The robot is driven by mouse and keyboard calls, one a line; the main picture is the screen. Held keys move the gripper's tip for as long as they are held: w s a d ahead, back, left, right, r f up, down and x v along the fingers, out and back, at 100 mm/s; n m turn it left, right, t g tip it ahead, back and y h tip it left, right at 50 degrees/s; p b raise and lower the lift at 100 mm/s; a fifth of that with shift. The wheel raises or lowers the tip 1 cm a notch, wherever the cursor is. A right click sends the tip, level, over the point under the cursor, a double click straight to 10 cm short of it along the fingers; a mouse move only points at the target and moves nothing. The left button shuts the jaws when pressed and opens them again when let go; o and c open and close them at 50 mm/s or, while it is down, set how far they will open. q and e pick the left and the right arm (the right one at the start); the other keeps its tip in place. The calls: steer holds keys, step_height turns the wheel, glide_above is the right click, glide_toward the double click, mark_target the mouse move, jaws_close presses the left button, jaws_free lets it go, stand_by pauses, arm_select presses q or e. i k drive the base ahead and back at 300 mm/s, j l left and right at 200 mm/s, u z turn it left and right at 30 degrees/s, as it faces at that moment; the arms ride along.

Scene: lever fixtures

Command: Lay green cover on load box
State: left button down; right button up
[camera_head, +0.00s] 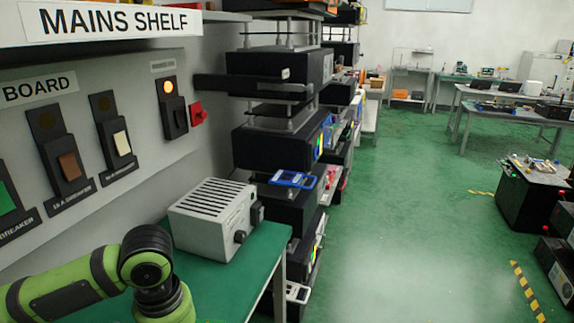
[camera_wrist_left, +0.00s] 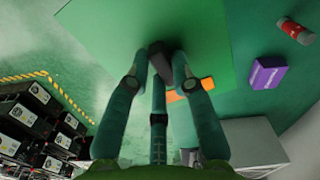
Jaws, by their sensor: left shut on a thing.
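The load box (camera_head: 208,228) is a light grey box with a slotted top. It sits on the green bench in the head view, and a grey box that looks like it shows at the lower right of the left wrist view (camera_wrist_left: 255,145). The green cover (camera_wrist_left: 205,45) is a flat green panel with a dark knob (camera_wrist_left: 160,58) in the left wrist view. My left gripper (camera_wrist_left: 160,75) has its fingers closed around the knob. The cover appears apart from the grey box. The head view shows only my left arm, not its gripper. My right gripper is in no view.
The green bench (camera_head: 215,283) has bare surface before the load box. A purple box (camera_wrist_left: 268,75), a red can (camera_wrist_left: 295,30) and an orange item (camera_wrist_left: 177,96) show in the left wrist view. A lever board (camera_head: 105,130) stands behind. Black shelving (camera_head: 275,145) is beyond the bench.

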mark_target(213, 196)
steer(key=i+l+u, duration=0.35)
steer(key=i, duration=0.15)
steer(key=i+l+u, duration=0.35)
steer(key=i+l, duration=0.05)
steer(key=i, duration=0.1)
